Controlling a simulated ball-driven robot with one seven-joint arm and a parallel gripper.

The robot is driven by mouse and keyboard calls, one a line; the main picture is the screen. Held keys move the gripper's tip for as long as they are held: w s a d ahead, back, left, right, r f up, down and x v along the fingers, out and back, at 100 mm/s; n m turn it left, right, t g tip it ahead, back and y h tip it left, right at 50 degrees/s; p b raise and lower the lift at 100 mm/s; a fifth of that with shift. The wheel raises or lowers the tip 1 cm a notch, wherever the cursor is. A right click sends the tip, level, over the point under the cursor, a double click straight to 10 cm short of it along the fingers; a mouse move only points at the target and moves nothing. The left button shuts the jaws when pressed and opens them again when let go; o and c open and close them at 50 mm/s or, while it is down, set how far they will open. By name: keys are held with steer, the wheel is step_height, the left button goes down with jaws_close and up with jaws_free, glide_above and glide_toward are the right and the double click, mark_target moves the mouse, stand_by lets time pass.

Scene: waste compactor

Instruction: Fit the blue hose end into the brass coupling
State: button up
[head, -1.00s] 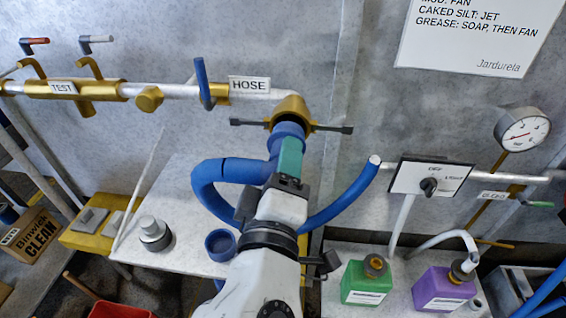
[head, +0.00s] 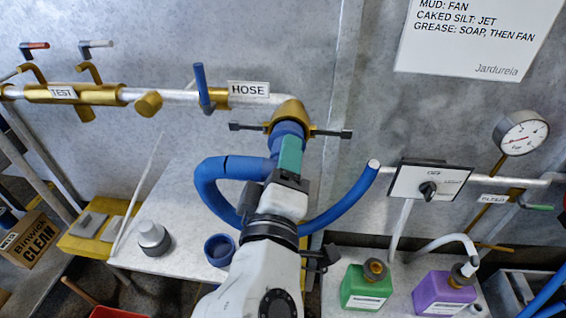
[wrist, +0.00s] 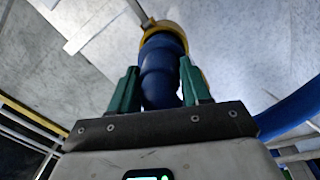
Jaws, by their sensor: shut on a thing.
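The brass coupling (head: 291,110) opens downward at the end of the pipe, with a dark lever arm sticking out on each side. The blue hose end (head: 286,134) stands right under it, roughly in line, its top at the coupling's mouth. In the wrist view the brass coupling (wrist: 166,26) rims the top of the hose end (wrist: 162,62); I cannot tell how deep it sits. My gripper (head: 289,152) has green fingers and is shut on the hose end from below. In the wrist view my gripper (wrist: 160,72) has one finger on each side of it.
The blue hose (head: 212,184) loops left and comes out right of my arm. A HOSE sign (head: 249,89) and a blue valve handle (head: 201,86) are left of the coupling. A blue cup (head: 220,249) and a grey fitting (head: 153,237) stand on the bench.

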steer(key=shift+w+r, duration=0.1)
steer(key=shift+w, duration=1.25)
jaws_close()
steer(key=o, duration=1.4)
jaws_free()
steer(key=shift+o, duration=0.3)
steer(key=shift+o, duration=1)
steer(key=s, duration=0.7)
steer(key=shift+f+b, duration=0.35)
steer(key=shift+f, duration=0.05)
